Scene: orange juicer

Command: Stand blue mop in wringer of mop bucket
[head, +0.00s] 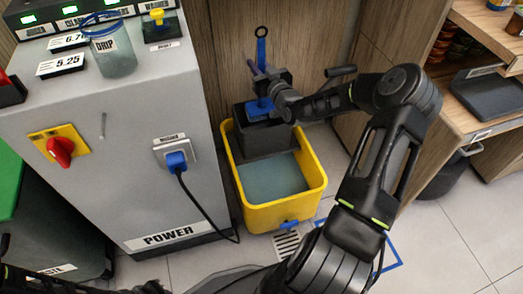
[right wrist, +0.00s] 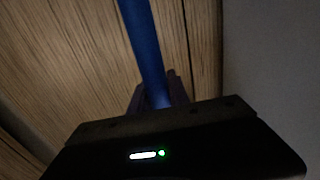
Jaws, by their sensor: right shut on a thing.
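The yellow mop bucket (head: 283,214) stands on the floor with bluish-grey water in it. Its dark grey wringer (head: 262,142) is at the back of the bucket. The blue mop (head: 261,52) is about upright over the wringer, with a dark loop at its top. Its blue lower part (head: 259,108) shows at the wringer's top; how deep it sits is hidden. My right gripper (head: 268,82) is shut on the mop's handle above the wringer. The blue handle (right wrist: 146,45) also shows in the right wrist view, running up from the gripper (right wrist: 158,95). My left gripper is not visible.
A grey machine (head: 120,140) marked POWER stands left of the bucket, with a black cable (head: 205,212) hanging down its front. A wooden panel (head: 225,45) is close behind the mop. Wooden shelving (head: 455,95) stands at right. Tiled floor (head: 450,235) is open at front right.

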